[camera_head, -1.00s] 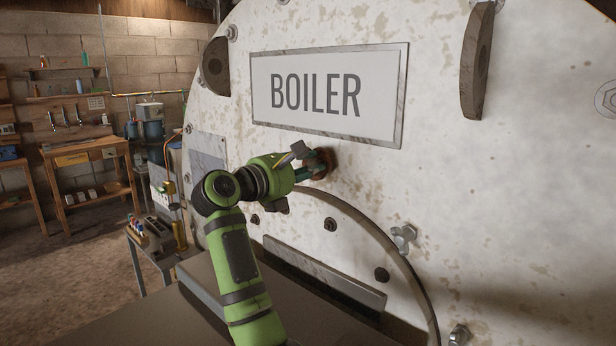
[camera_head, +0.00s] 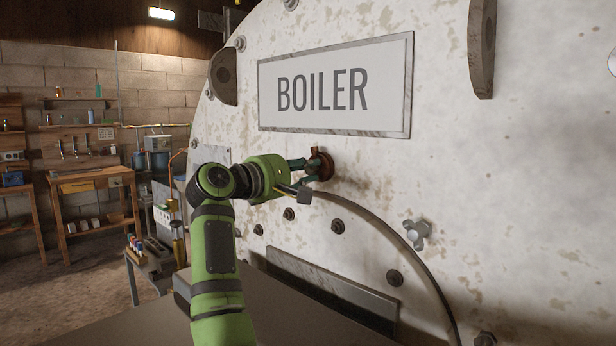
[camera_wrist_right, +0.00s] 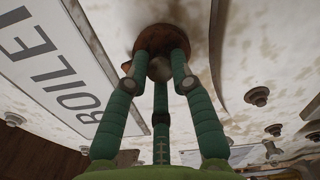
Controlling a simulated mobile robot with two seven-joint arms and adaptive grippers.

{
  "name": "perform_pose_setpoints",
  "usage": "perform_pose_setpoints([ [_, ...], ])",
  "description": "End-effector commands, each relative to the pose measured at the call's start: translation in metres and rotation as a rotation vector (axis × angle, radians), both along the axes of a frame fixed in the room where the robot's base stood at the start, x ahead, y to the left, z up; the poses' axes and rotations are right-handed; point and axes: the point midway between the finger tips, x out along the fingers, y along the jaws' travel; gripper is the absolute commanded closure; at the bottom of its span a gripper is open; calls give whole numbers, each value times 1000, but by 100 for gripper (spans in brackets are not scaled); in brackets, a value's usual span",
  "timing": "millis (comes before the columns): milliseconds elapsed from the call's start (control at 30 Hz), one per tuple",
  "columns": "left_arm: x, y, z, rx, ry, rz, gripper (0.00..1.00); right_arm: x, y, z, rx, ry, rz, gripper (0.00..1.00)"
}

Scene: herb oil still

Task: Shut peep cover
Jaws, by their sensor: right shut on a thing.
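The peep cover looks to be a small round rust-brown piece (camera_head: 324,161) on the white boiler face, below the BOILER plate. In the right wrist view this brown round piece (camera_wrist_right: 160,38) has a dull knob at its centre. My right gripper (camera_head: 308,168) reaches it from the left on a green arm. Its green fingers are closed around the knob, and they show in the right wrist view (camera_wrist_right: 160,70). The fingers hide part of the knob and cover. I cannot see whether a hole lies behind it. My left gripper is out of view.
The boiler face (camera_head: 520,190) fills the right side, with a curved rim, bolts and a wing nut (camera_head: 416,233) below the cover. The BOILER plate (camera_head: 335,85) is above. A workbench (camera_head: 90,185) and a small cart (camera_head: 150,262) stand at the left.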

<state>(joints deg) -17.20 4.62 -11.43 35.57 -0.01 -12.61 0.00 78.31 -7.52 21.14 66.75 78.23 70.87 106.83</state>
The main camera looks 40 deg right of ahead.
Motion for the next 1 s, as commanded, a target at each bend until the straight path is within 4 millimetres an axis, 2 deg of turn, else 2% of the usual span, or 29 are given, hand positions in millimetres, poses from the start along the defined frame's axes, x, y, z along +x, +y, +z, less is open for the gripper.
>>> perform_pose_setpoints([
  [433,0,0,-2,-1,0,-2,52,11,1,-2,28,-297,-1,100],
  [1000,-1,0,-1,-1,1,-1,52,15,1,0,31,-376,6,100],
])
